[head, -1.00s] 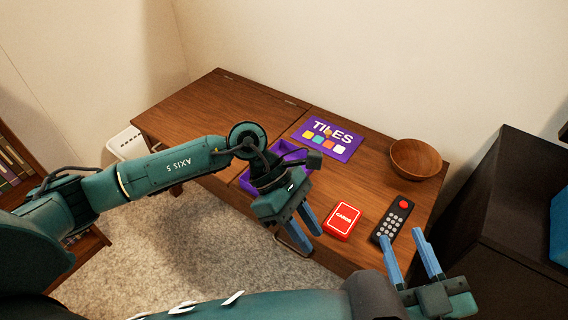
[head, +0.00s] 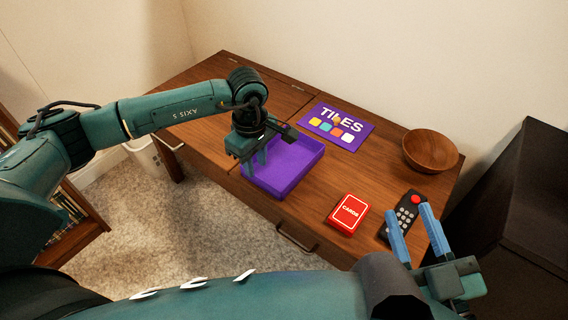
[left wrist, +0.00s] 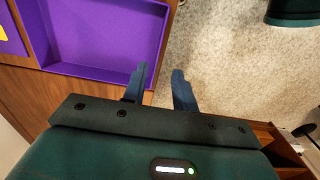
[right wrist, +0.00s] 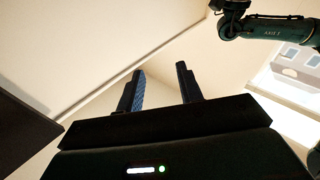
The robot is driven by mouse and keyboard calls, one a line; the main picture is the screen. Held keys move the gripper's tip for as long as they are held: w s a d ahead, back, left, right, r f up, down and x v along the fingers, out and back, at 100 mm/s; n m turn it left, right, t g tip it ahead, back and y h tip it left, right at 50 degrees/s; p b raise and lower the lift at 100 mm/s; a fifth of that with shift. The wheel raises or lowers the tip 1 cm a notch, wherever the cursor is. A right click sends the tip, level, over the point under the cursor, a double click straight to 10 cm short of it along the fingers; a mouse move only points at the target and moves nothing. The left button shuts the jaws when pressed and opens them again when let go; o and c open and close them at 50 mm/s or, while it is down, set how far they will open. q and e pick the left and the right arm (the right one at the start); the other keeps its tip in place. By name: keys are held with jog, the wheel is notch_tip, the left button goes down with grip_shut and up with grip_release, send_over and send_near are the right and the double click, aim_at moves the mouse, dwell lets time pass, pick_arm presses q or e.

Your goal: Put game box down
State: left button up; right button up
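The purple open game box (head: 302,171) rests on the wooden table at its front edge, empty inside as far as I can see. It also shows in the left wrist view (left wrist: 100,38). Its purple lid marked TILES (head: 335,126) lies flat behind it. My left gripper (head: 255,170) is at the box's left front corner, fingers apart. In the left wrist view the left gripper (left wrist: 160,71) has one finger over the box's edge and the other over the carpet; contact is unclear. My right gripper (head: 409,211) is open and empty near the remote, fingers pointing up.
A red card box (head: 348,212) and a black remote (head: 404,214) lie to the right on the table (head: 200,100). A wooden bowl (head: 430,151) stands at the back right. The table's left part is clear. A dark cabinet (head: 520,200) stands at right.

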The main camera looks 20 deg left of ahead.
aim_at(259, 174)
pick_arm(q)
jog(key=f+b, duration=0.1)
jog(key=f, duration=0.1)
jog(key=f+b, duration=0.1)
jog(key=f, duration=0.2)
jog(key=shift+w+d+f, duration=0.1)
jog(key=shift+w+d, duration=0.05)
jog(key=shift+d, duration=0.05)
grip_shut()
